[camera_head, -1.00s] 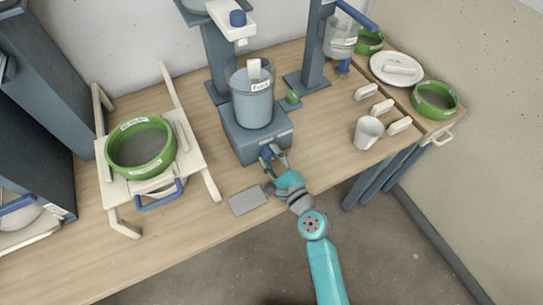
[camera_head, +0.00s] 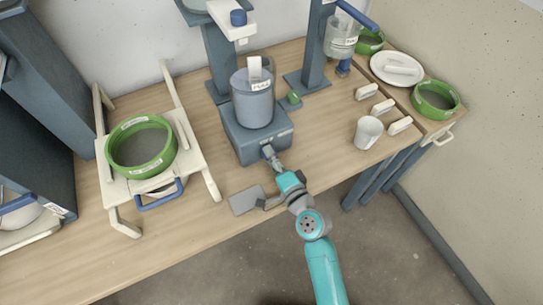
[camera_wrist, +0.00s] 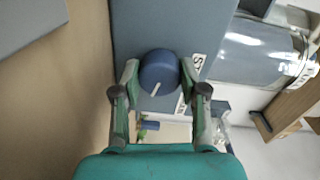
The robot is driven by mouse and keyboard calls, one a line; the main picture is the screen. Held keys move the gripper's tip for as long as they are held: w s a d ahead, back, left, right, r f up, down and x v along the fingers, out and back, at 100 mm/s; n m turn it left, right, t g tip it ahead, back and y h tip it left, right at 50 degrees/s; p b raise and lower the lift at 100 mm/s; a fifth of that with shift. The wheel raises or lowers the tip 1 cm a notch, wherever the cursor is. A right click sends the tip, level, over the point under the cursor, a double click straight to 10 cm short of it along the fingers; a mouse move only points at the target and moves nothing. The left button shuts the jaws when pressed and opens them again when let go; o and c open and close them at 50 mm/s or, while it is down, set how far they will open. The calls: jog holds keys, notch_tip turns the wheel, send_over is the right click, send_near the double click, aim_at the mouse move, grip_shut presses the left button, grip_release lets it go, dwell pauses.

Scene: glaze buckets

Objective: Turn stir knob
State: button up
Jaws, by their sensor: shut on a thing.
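The stir knob (camera_wrist: 160,66) is a round dark blue knob with a white pointer line, on the front of a blue-grey stirrer base (camera_head: 240,142). A white label (camera_wrist: 197,68), only partly readable, is beside it in the wrist view. My gripper (camera_wrist: 160,78) is shut on the knob, with one fingertip on each side of it. In the head view my gripper (camera_head: 269,152) is at the front face of the base and hides the knob. A labelled blue-grey bucket (camera_head: 253,108) stands upright on the base.
A grey plate (camera_head: 246,200) lies by the table's front edge, close to my wrist. A pale rack (camera_head: 207,184) with a green-rimmed sieve (camera_head: 141,163) stands left. A white cup (camera_head: 367,132) and several white-handled items are right. Bare wood lies between base and cup.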

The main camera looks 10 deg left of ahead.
jog(key=shift+n, duration=1.1)
jog(key=o, duration=1.1)
jog(key=shift+o, duration=0.2)
jog(key=v, duration=1.2)
jog(key=shift+f, duration=0.1)
